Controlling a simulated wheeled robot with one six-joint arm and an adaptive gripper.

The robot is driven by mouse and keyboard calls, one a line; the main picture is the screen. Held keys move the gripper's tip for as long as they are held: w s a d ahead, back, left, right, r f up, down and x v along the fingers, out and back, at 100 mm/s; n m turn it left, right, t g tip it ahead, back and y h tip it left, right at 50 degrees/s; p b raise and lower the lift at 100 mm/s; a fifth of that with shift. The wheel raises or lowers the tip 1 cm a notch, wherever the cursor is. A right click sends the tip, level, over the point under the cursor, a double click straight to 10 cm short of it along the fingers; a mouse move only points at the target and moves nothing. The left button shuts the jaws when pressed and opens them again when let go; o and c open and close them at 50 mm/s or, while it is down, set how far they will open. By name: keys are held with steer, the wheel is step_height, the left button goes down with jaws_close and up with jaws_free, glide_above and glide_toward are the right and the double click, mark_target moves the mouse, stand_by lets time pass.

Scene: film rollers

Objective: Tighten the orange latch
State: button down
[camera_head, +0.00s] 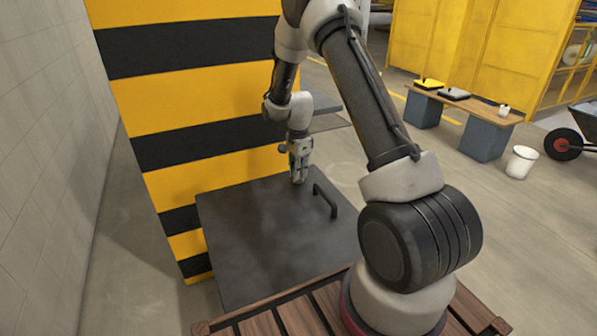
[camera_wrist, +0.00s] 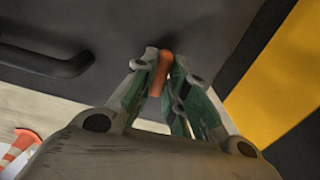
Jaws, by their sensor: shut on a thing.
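The orange latch (camera_wrist: 161,70) shows in the wrist view as a small orange piece against the dark panel. My gripper (camera_wrist: 158,84) is shut on it, with one green-lined finger on each side. In the head view, my gripper (camera_head: 299,175) points down at the far edge of the dark panel (camera_head: 262,245), left of the black handle. The latch cannot be made out in the head view; my gripper hides it.
The black handle (camera_head: 326,201) stands up from the panel close to my gripper; it also shows in the wrist view (camera_wrist: 45,62). A yellow-and-black striped pillar (camera_head: 190,110) rises just left of my gripper. An orange cone (camera_wrist: 18,146) shows in the wrist view.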

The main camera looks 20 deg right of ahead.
steer(key=c, duration=1.4)
jaws_free()
steer(key=shift+c, duration=0.2)
step_height(320, 180, up, 12)
